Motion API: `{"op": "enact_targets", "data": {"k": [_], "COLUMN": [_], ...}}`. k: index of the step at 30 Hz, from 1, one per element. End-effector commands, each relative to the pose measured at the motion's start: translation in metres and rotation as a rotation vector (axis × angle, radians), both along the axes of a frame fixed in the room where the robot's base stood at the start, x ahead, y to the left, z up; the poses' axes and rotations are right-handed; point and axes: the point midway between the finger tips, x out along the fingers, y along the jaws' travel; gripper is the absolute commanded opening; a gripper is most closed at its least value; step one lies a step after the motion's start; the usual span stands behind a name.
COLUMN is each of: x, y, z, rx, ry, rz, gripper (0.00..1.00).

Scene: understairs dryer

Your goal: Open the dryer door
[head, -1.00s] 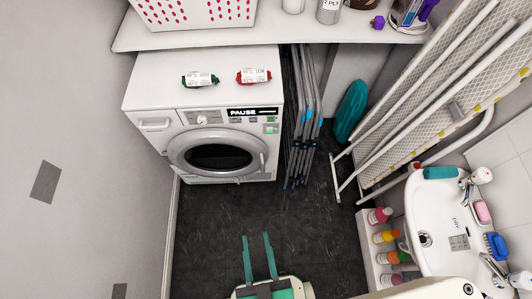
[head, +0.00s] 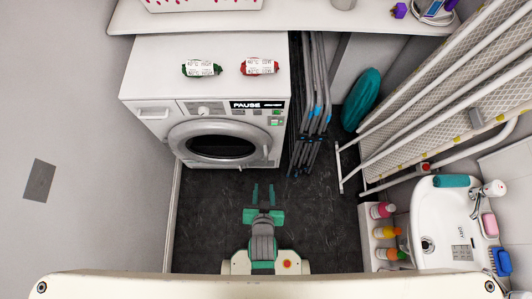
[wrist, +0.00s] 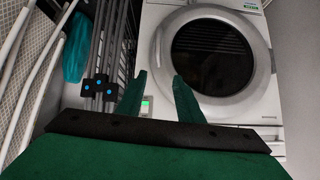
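The white dryer (head: 150,85) stands at the back left, and its display reads PAUSE. Its round door (head: 180,150), with a grey ring and dark glass, looks shut. In the wrist view the door (wrist: 165,50) fills the upper right, with the dark glass in its middle. My gripper (head: 263,194) is over the floor in front of the dryer, apart from the door. Its two green fingers are spread with nothing between them. In the wrist view the fingertips (wrist: 157,74) are near the left part of the door ring in the picture.
A folded grey rack (head: 312,110) stands right of the dryer. A folded ironing board (head: 450,100) leans at the right, above a washbasin (head: 427,215) and a ledge of bottles (head: 384,233). Two wrapped packs (head: 202,68) lie on the dryer. The dark floor (head: 210,220) is clear.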

Motion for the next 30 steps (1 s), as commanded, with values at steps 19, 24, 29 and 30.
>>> {"op": "enact_targets", "data": {"k": [19,24,29,30], "x": [0.143,0.152,0.157,0.159], "y": [0.002,0.001,0.000,-0.001], "z": [-0.084,-0.085,-0.097,-0.102], "rx": [0.006,0.003,0.002,0.002], "ry": [0.460,0.499,0.505,0.506], "rz": [-0.108,-0.122,-0.125,-0.125], "gripper": [0.33,0.33,0.33,0.33]}}
